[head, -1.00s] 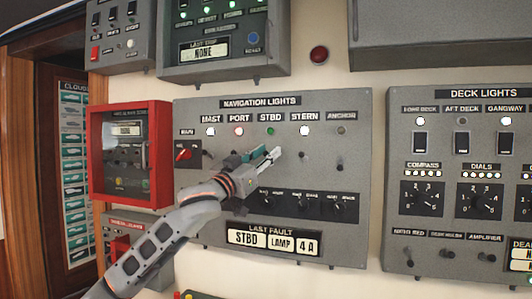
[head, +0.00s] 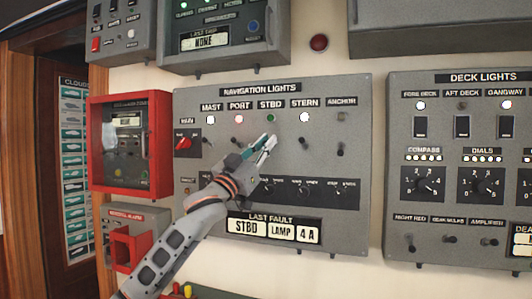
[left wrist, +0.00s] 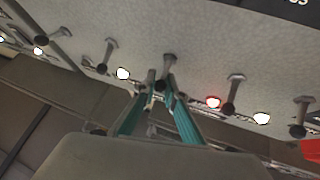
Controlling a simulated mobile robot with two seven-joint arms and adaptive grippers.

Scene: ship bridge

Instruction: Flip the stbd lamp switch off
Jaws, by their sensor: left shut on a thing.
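The grey navigation lights panel (head: 195,105) faces me in the head view. Its stbd lamp (head: 271,118) is dark green, while the mast, port and stern lamps are lit. My left gripper (head: 268,143) is just below the stbd lamp, with its fingers pointing up at the panel and hiding the stbd switch there. In the left wrist view its teal fingers (left wrist: 160,84) are closed around the knob end of a small toggle, the stbd switch (left wrist: 168,64). Whether the switch is up or down is hard to tell. My right gripper is not in view.
The stern switch (head: 303,145) and anchor switch (head: 340,150) stand right of my gripper. A red main switch (head: 184,143) is at the panel's left. A red-framed box (head: 95,145) is further left, and the deck lights panel (head: 395,150) is on the right.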

